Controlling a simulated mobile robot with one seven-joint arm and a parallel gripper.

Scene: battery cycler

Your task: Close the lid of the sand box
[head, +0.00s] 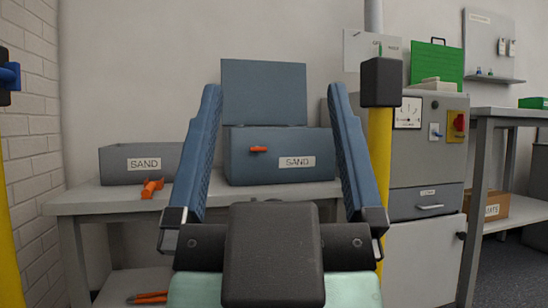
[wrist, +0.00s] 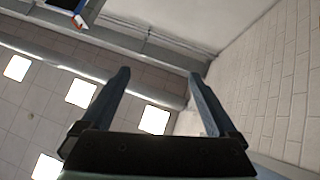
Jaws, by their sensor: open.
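A blue-grey sand box (head: 238,168) with a white SAND label and a small orange piece on its front stands on a grey bench in the head view. Its flat lid (head: 263,92) stands upright at the back, so the box is open. My gripper (head: 275,88) is in front of the box, nearer the camera. Its two blue fingers point up, wide apart, one on each side of the box in the picture, with nothing between them. The fingers also show in the wrist view (wrist: 158,73), where neither box nor lid is seen. The box's inside is hidden.
A lower grey box (head: 115,165), also labelled SAND, stands at left, with an orange object (head: 152,188) at the bench (head: 80,203) edge. A yellow post (head: 379,150) with a dark top and a grey cabinet (head: 425,255) stand at right. The wrist view shows lit ceiling panels (wrist: 80,93).

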